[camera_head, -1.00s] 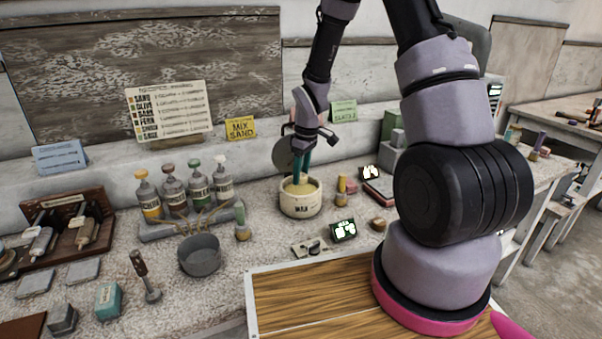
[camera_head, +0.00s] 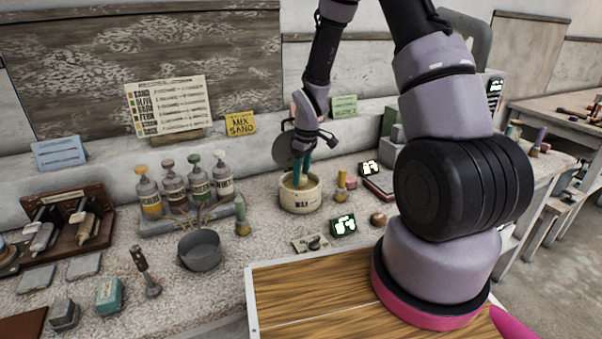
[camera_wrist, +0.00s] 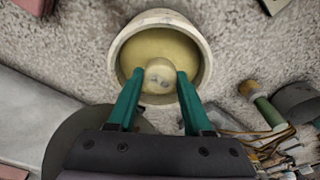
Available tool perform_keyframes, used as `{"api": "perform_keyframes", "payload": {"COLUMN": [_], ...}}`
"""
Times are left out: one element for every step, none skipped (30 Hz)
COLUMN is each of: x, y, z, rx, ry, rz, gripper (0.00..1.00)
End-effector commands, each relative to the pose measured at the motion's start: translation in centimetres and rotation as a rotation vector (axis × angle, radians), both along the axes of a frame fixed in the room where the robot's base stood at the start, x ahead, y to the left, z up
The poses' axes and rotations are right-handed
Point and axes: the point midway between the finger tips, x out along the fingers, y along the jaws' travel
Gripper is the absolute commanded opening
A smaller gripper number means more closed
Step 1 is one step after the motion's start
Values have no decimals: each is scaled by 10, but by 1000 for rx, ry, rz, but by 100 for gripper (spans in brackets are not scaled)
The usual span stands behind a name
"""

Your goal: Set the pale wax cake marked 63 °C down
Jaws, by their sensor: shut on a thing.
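The pale wax cake (camera_wrist: 160,77) is a small round disc with faint marks too small to read. It sits between the fingertips of my gripper (camera_head: 301,181), which is shut on it. In the wrist view, the cake shows against the yellowish inside of a round, pale pot (camera_wrist: 204,70). In the head view, this pot (camera_head: 301,204) has dark lettering on its front, and my green fingers reach down into its mouth. The cake is hidden there. I cannot tell whether the cake touches the wax.
Several bottles (camera_head: 173,186) stand left of the pot, with a grey pan (camera_head: 200,250) in front of them. A small lit display (camera_head: 343,226) and a brush-like tool (camera_head: 341,186) are close to the pot's right. A wooden board (camera_head: 300,290) lies nearer me.

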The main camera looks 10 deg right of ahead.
Motion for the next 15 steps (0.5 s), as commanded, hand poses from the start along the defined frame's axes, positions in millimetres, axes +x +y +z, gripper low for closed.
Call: {"api": "perform_keyframes", "payload": {"x": [0,0,0,0,0,0,0,0,0,0,0,0,0,0,0], "y": [0,0,0,0,0,0,0,0,0,0,0,0,0,0,0], "z": [-1,-2,-2,-3,-4,-4,-5,-6,-6,-7,-8,-8,-9,-10,-10], "rx": [0,0,0,0,0,0,0,-1,0,0,0,0,0,0,0], "ry": [0,0,0,0,0,0,0,-1,-2,-2,-2,-2,0,0,0], "rz": [0,0,0,0,0,0,1,1,1,1,1,1,1,1,1], "gripper": [0,0,0,0,0,0,0,0,0,0,0,0,0,0,0]}}
